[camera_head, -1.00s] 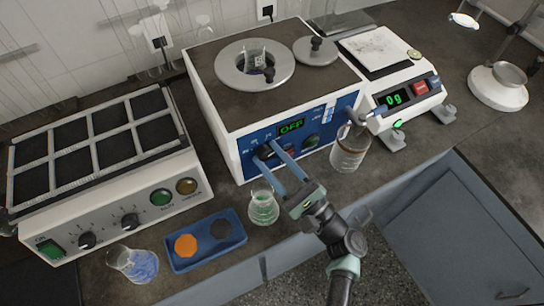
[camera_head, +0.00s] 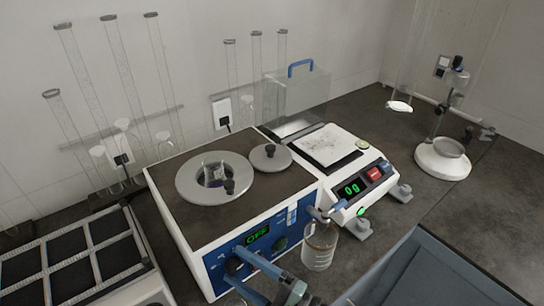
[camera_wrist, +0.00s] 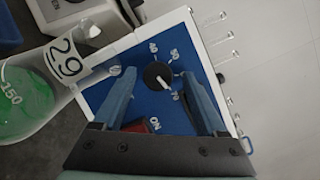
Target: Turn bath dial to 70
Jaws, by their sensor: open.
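The bath (camera_head: 165,215) is a white box with a dark top and a blue front panel. Its green display (camera_head: 257,235) reads OFF. In the wrist view, the bath dial (camera_wrist: 156,74) is a round black knob with a white pointer line and numbers around it. The pointer slants to the lower right, toward a label that looks like 70. My gripper (camera_head: 232,264) is open at the panel's left part. In the wrist view, its blue fingers (camera_wrist: 159,84) lie on either side of the dial; I cannot tell whether they touch it. The fingers partly hide the dial in the head view.
A glass bottle (camera_head: 320,246) stands before the bath's right end. The wrist view shows a flask of green liquid (camera_wrist: 25,100) and a red switch (camera_wrist: 138,128) close by.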

